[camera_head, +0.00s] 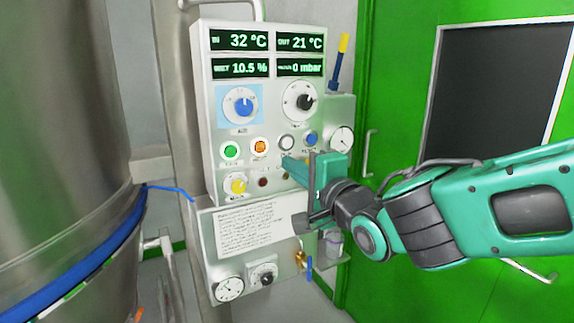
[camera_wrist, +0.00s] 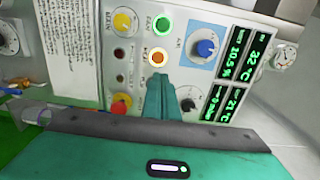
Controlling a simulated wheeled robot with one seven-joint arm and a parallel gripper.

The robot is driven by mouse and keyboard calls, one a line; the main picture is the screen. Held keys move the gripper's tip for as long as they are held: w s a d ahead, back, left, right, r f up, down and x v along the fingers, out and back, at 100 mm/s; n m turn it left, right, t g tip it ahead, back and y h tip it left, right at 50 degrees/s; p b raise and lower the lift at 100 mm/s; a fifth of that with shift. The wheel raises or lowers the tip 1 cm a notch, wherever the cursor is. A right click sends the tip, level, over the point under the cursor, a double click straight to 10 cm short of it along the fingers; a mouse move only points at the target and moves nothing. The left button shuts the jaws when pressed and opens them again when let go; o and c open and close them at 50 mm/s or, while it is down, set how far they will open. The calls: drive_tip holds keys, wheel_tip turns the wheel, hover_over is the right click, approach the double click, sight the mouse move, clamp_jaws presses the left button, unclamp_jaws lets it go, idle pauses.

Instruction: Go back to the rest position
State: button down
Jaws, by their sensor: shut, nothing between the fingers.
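My gripper (camera_head: 288,163) is shut and empty. In the head view its teal fingers point left at the control panel (camera_head: 206,110), just below the row of buttons. I cannot tell whether the fingertips touch the panel. In the wrist view the shut fingers (camera_wrist: 162,84) end just below the lit orange button (camera_wrist: 158,57). In the head view the orange button (camera_head: 260,146) and the lit green button (camera_head: 231,151) are clear of the fingers. The gripper hides part of the panel's lower right. My arm reaches in from the right.
The panel carries a blue knob (camera_head: 241,105), a black knob (camera_head: 301,101), a yellow knob (camera_head: 236,185) and displays. A red knob (camera_wrist: 121,104) shows in the wrist view. A steel vessel (camera_head: 60,150) stands left; a green door (camera_head: 395,95) is at right. Gauges and a small tap sit below.

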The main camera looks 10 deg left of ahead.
idle(0.5)
drive_tip(key=d+f+n+g+h, duration=0.15)
drive_tip(key=d+f+h, duration=0.45)
drive_tip(key=d, duration=1)
drive_tip(key=d+f+g+h, duration=0.35)
drive_tip(key=d+f, duration=0.35)
drive_tip(key=d, duration=0.8)
drive_tip(key=s+d+f+n+g+h, duration=0.15)
drive_tip(key=s+d+f+g, duration=0.35)
drive_tip(key=s+d, duration=0.6)
drive_tip(key=s+d+f+n+g, duration=0.1)
drive_tip(key=s+d+g, duration=0.1)
drive_tip(key=s, duration=0.7)
drive_tip(key=s+d+f+g+y, duration=0.1)
drive_tip(key=s+d+f+g, duration=0.1)
drive_tip(key=s, duration=0.7)
drive_tip(key=shift+s+f+n+g, duration=0.15)
drive_tip(key=shift+f+n+g, duration=0.15)
drive_tip(key=shift+n+g, duration=0.15)
